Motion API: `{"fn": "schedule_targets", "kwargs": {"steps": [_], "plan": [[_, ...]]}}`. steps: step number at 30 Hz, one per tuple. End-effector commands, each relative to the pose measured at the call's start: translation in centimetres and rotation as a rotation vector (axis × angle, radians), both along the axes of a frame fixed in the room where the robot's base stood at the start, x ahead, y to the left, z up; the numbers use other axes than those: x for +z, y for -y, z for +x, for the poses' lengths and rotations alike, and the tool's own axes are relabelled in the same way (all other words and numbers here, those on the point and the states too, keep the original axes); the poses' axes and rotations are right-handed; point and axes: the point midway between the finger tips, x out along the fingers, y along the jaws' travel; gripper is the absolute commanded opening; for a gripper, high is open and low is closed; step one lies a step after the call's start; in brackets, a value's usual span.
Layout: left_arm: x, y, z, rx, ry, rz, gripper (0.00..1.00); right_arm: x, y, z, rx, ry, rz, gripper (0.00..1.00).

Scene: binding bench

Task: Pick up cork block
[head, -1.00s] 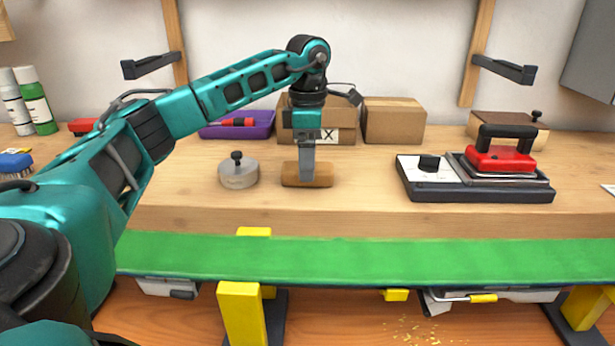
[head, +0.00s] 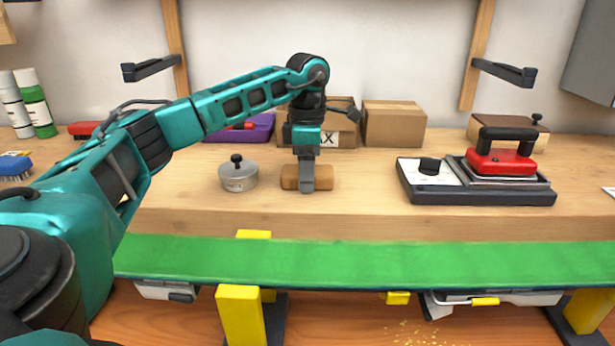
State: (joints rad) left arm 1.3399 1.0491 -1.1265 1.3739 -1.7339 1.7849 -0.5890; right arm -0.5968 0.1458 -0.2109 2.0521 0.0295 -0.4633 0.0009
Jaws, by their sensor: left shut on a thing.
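The other finger is hidden behind. I cannot tell any gap between the block and the bench top. My right gripper is not in view.
A round grey weight with a black knob (head: 238,177) stands close left of the block. Cardboard boxes (head: 393,124) and a purple tray (head: 222,133) stand behind. A red-topped device (head: 500,162) is at right. The green strip (head: 400,262) runs along the front.

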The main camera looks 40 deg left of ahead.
Motion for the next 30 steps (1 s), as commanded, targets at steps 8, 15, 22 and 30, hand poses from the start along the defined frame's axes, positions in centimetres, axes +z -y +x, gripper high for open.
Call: {"fn": "schedule_targets", "kwargs": {"steps": [8,15,22,30], "plan": [[0.1,0.0,0.0,0.000,0.001,0.000,0.34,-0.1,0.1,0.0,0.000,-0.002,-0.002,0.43],[2.0,0.0,0.1,0.000,0.003,-0.001,0.34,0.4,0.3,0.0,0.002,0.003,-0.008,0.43],[7.3,0.1,0.1,-0.002,0.006,-0.001,0.34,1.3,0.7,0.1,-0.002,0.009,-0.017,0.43],[15.7,0.0,0.1,0.001,0.004,0.001,0.34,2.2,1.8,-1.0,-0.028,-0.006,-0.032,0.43]]}}
